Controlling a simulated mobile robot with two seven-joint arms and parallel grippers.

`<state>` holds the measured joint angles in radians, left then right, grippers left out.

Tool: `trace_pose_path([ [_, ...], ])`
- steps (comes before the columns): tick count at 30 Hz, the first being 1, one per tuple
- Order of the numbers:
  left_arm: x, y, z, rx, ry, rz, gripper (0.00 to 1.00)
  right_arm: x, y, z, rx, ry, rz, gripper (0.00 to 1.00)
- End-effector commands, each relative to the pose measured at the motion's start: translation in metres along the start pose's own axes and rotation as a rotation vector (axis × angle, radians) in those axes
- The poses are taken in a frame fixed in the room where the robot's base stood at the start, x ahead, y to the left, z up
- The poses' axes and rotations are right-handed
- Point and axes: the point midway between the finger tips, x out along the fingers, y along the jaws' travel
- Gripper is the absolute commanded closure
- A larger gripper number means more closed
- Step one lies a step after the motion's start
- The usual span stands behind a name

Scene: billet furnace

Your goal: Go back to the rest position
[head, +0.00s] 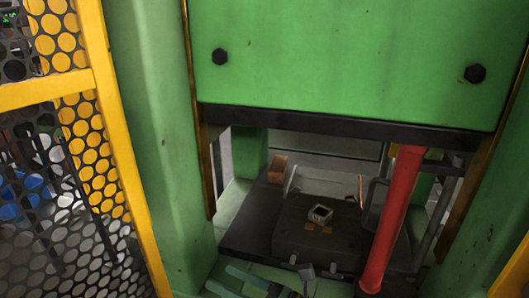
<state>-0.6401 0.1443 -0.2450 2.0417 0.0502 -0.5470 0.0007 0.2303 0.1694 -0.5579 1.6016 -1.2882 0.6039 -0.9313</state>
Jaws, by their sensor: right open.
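My right gripper (306,275) shows only in small part at the bottom edge of the head view, in front of the press opening. It is open, and no held object shows. Most of it is cut off by the picture's edge. My left gripper is not in view.
The green press ram (350,60) hangs above the opening. A red post (394,215) stands at the opening's right. Teal bars (245,277) lie at the bottom. A yellow-framed mesh guard (110,130) stands at left.

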Motion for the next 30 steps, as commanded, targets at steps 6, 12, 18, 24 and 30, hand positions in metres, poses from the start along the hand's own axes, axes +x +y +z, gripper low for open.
trace_pose_path([
  [6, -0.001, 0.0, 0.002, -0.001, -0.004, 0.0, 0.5, -0.088, -0.049, 0.002, 0.944, -0.525, -0.235, 0.0],
  [12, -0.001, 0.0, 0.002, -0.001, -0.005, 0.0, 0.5, -0.188, -0.085, -0.072, 1.737, -0.969, -0.444, 0.0],
  [18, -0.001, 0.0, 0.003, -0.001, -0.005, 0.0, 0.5, -0.256, -0.068, -0.16, 2.301, -1.317, -0.615, 0.0],
  [24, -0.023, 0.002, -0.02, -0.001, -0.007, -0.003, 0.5, -0.277, -0.033, -0.171, 2.52, -1.483, -0.684, 0.0],
  [30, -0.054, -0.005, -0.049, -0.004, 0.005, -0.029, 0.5, -0.283, -0.012, -0.139, 2.501, -1.512, -0.678, 0.0],
])
